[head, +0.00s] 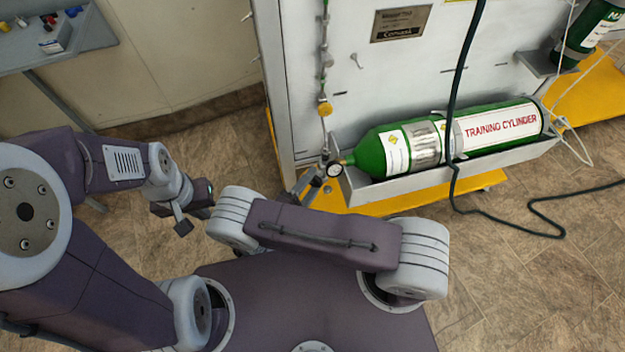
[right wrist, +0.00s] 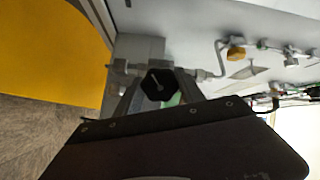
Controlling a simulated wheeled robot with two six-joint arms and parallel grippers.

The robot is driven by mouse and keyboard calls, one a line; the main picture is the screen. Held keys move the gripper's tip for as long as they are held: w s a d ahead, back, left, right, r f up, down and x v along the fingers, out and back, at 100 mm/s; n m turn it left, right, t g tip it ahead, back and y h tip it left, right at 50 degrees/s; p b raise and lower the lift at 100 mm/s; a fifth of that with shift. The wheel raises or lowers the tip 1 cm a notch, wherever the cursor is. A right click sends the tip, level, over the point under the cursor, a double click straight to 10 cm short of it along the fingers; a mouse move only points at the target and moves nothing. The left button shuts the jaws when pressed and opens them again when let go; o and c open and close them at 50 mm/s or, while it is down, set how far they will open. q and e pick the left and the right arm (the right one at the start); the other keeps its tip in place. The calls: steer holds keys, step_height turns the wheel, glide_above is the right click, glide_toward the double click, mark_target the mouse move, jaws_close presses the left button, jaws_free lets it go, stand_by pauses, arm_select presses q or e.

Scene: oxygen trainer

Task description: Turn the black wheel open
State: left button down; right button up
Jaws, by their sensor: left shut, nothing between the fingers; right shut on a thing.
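The black wheel (right wrist: 157,85) shows in the right wrist view as a dark, many-sided knob with a pale mark on its face. It sits on a grey valve body with pipe fittings to either side. My right gripper (right wrist: 160,92) is shut on it, one finger on each side. In the head view my right gripper (head: 308,182) is partly hidden behind its own arm, low at the panel's left edge, and the wheel cannot be made out there. My left gripper (head: 190,218) is shut and empty, over the floor to the left, apart from the panel.
A green training cylinder (head: 502,125) lies in a grey tray right of the valve, with a small gauge (head: 334,170) at its left end. A black cable (head: 455,110) hangs before it. A shelf (head: 95,30) stands at upper left. Floor between is clear.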

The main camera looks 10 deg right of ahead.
steer(key=n, duration=0.5)
steer(key=shift+f+n, duration=0.1)
steer(key=shift+n, duration=0.2)
steer(key=n, duration=0.5)
steer(key=shift+n, duration=0.4)
steer(key=o, duration=1.4)
steer(key=shift+c, duration=0.2)
